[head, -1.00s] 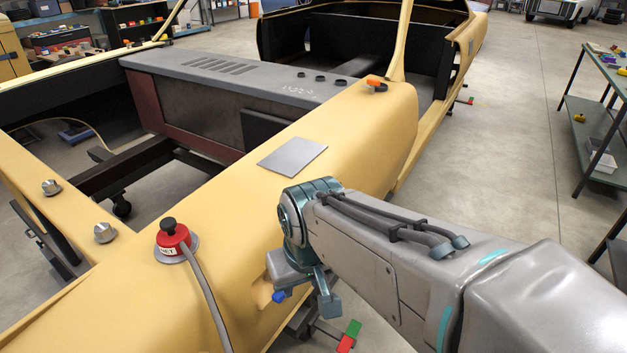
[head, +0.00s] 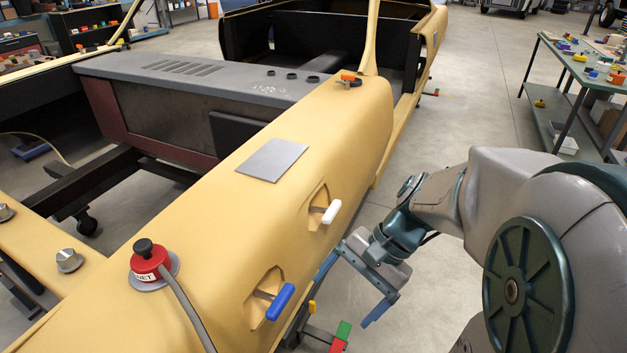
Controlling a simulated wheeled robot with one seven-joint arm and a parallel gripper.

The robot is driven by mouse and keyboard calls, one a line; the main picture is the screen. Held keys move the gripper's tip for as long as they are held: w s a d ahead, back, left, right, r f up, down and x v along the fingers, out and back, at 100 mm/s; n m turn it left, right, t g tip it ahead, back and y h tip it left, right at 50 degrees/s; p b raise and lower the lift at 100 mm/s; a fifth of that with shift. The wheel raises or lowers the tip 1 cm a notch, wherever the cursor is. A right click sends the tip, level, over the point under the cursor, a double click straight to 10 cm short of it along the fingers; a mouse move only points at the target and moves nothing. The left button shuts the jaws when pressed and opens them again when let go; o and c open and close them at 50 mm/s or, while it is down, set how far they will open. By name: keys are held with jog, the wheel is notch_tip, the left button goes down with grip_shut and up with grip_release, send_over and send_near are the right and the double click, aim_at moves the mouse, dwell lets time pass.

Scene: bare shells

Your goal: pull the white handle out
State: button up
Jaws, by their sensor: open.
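The white handle (head: 331,211) sticks out of a recess in the side of the yellow car body (head: 345,130), in the middle of the head view. A blue handle (head: 281,301) sits in a similar recess nearer to me, lower left. My gripper (head: 352,288) is open and empty, with its two blue-grey fingers spread. It is below and to the right of the white handle, apart from it, beside the body's side. Whether a finger touches the body cannot be told.
A red knob with a black top (head: 146,260) and a cable sits on the body's top at left. A grey plate (head: 272,160) lies on that top. Red and green blocks (head: 341,337) show low down. A green workbench (head: 565,90) stands at right. Floor between is clear.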

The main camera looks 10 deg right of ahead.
jog(key=w+d+m+t+y+b, duration=0.2)
jog(key=w+d+m+t+y, duration=0.2)
jog(key=w+m+y, duration=0.4)
jog(key=m+t, duration=0.8)
send_near(336, 212)
jog(key=x, duration=1)
jog(key=shift+w+a+p, duration=0.3)
